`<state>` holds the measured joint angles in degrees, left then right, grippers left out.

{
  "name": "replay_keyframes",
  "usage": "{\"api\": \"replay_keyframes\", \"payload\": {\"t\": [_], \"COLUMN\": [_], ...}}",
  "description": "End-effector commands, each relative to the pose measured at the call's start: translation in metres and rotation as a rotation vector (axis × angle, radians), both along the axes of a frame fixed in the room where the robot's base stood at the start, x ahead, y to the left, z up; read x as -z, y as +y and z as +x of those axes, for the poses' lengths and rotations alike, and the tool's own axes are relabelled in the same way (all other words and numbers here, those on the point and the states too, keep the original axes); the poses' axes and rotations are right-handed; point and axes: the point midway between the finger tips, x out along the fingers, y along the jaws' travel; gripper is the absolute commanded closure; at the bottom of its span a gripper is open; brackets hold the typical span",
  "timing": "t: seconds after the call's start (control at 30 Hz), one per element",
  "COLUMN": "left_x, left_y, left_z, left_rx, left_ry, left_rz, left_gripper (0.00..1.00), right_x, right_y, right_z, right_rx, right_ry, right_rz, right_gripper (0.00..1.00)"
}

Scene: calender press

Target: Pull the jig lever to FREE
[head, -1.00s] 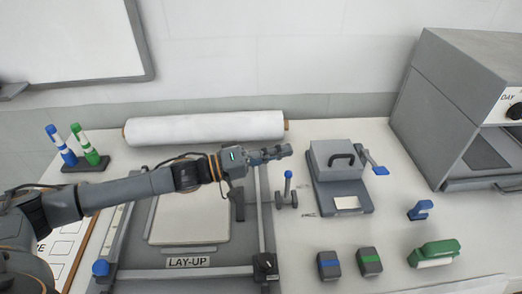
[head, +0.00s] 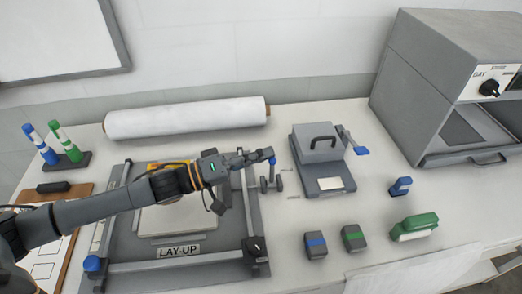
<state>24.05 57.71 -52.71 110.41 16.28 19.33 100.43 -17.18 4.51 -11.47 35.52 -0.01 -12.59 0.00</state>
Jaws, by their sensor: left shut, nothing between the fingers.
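A small lever with a blue knob (head: 272,161) stands on a two-wheeled grey base beside the right rail of the lay-up jig (head: 120,268); I cannot read any FREE mark. My left gripper (head: 262,156) reaches in from the left above the jig. It is shut and empty, its fingertips right at the blue knob in the picture; I cannot tell whether they touch. The jig also has a blue knob at its front left corner and a dark one at its front right. My right gripper is not in view.
A grey box with a black handle and a blue side lever (head: 360,150) stands right of the gripper. Behind lies a white roll (head: 187,117). Blue and green blocks (head: 315,246) lie in front right. A large grey machine (head: 440,90) fills the right back.

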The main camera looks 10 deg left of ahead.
Motion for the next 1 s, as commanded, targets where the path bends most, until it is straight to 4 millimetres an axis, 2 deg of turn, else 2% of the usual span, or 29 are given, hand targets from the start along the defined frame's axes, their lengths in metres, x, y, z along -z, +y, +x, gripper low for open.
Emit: {"api": "replay_keyframes", "payload": {"t": [0.1, 0.3, 0.73, 0.87, 1.0], "left_x": [0.000, 0.000, 0.000, 0.002, 0.007], "left_y": [-0.006, -0.010, -0.010, -0.003, 0.018], "left_z": [-0.012, -0.024, -0.026, -0.030, -0.043], "left_rx": [0.002, 0.000, 0.000, 0.000, 0.000], "left_ry": [-0.107, -0.247, -0.270, -0.267, -0.264], "left_rz": [0.043, 0.103, 0.113, 0.115, 0.116], "left_gripper": [1.00, 1.00, 1.00, 1.00, 1.00], "right_x": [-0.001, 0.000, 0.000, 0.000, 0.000], "right_y": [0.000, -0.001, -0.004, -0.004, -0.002], "right_z": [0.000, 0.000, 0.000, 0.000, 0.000], "right_rx": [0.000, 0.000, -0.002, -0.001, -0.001], "right_ry": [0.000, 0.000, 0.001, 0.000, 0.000], "right_rz": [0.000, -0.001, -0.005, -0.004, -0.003], "right_gripper": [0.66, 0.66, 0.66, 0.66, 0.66]}}
